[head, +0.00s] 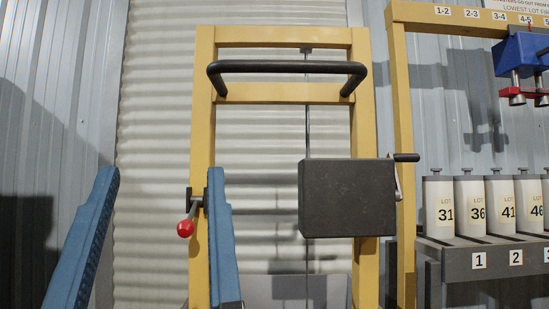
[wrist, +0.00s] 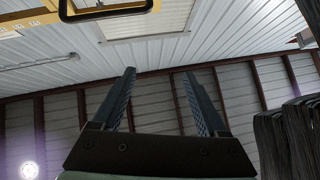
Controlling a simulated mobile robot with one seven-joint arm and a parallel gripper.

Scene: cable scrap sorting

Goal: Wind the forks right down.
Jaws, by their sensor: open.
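A yellow upright frame (head: 203,75) with a black push bar (head: 285,67) stands ahead; it looks like the lift truck's mast. A dark box (head: 346,199) is mounted at its right post. A crank with a black grip (head: 406,157) sticks out on the box's right side. A red-knobbed lever (head: 185,228) sits on the left post. A thin cable (head: 307,120) runs down the middle. The forks are not visible. My gripper (head: 162,174) is open and empty, its blue fingers pointing up, left of the box and apart from the crank. The wrist view (wrist: 158,72) also shows it open.
On the right, several white lot canisters (head: 470,207) stand on a numbered grey rack (head: 480,262). A blue tool with red jaws (head: 522,55) hangs above them from a yellow labelled frame (head: 403,100). A pale shutter (head: 155,100) stands behind. Dark stacked material (wrist: 285,145) lies right in the wrist view.

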